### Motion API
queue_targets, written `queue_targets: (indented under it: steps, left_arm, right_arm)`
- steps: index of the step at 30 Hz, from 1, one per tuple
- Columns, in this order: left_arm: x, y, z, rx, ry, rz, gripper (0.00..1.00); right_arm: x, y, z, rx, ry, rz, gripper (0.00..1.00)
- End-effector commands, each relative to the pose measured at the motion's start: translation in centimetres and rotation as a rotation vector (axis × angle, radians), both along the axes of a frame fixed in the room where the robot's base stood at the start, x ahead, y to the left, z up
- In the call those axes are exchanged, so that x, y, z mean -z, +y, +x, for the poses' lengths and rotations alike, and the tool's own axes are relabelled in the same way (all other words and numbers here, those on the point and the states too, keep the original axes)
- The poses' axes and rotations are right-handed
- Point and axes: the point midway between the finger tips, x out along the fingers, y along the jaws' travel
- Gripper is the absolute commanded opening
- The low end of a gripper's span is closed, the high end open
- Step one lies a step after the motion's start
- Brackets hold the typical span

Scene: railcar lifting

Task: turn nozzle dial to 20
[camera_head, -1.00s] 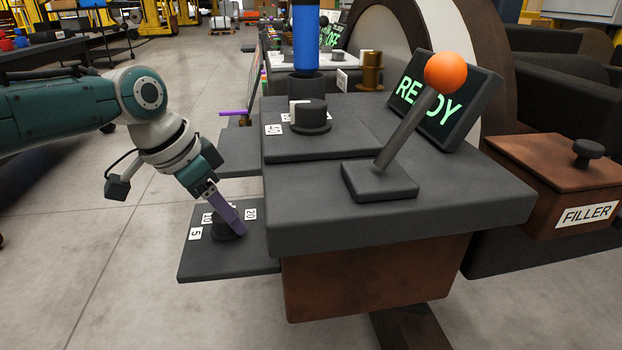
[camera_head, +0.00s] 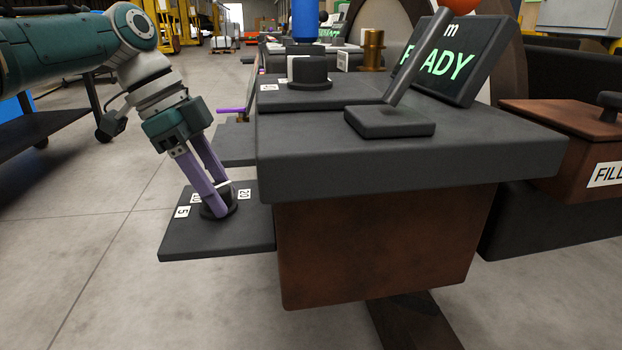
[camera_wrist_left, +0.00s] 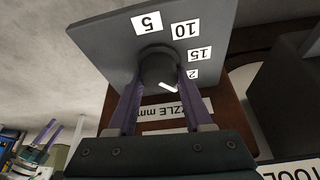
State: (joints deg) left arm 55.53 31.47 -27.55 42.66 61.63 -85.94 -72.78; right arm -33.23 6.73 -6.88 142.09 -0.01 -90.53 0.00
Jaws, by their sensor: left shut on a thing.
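The nozzle dial (camera_head: 228,205) is a dark round knob on a low grey shelf plate (camera_head: 190,245) at the left of the machine. Labels 5 (camera_head: 182,212) and 20 (camera_head: 244,193) show beside it; fingers partly cover the others. My left gripper (camera_head: 221,200) reaches down with its purple fingers on either side of the knob and is shut on it. In the left wrist view the knob (camera_wrist_left: 158,66) sits between the fingers, with a white mark (camera_wrist_left: 168,87) pointing near the 20 label (camera_wrist_left: 192,74), which is partly hidden. Labels 5, 10 and 15 (camera_wrist_left: 200,54) read clearly there.
The machine's grey top (camera_head: 400,160) stands right of the dial plate, higher up, with a lever (camera_head: 390,120) and a READY screen (camera_head: 440,65). Another dial (camera_head: 307,72) sits behind. The floor left of the plate is clear.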

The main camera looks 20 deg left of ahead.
Motion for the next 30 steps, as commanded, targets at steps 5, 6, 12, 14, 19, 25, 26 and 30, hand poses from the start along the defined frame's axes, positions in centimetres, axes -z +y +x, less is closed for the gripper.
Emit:
queue_targets:
  steps: [5,6,12,14,19,25,26,30]
  left_arm:
    - [0.05,0.04,-0.03,0.013,0.002,0.002,0.00]
    - [0.05,0.05,-0.03,0.014,0.002,0.003,0.00]
    - [0.04,0.05,-0.04,0.013,0.002,0.003,0.00]
    - [0.04,0.05,-0.04,0.013,0.002,0.003,0.00]
    - [0.03,0.04,-0.03,0.012,0.002,0.003,0.69]
    - [0.02,0.03,-0.01,0.012,0.001,0.002,0.81]
    - [0.02,0.03,-0.02,0.012,0.001,0.002,0.81]
    - [-0.18,0.08,-0.03,0.012,0.000,0.002,0.81]
  right_arm:
    - [0.21,0.00,-0.01,0.000,0.000,0.000,0.69]
    - [0.20,0.00,0.00,0.000,0.000,0.000,0.69]
    - [0.18,0.00,-0.01,0.000,0.000,0.000,0.69]
    - [0.18,0.00,-0.01,0.000,0.000,0.000,0.69]
    - [0.18,-0.01,0.00,0.000,0.000,0.000,0.69]
    - [0.18,-0.02,-0.01,-0.001,0.000,0.000,0.69]
    - [0.18,-0.02,-0.01,-0.001,0.000,-0.001,0.69]
    - [0.04,-0.06,-0.01,-0.001,0.001,-0.003,0.69]
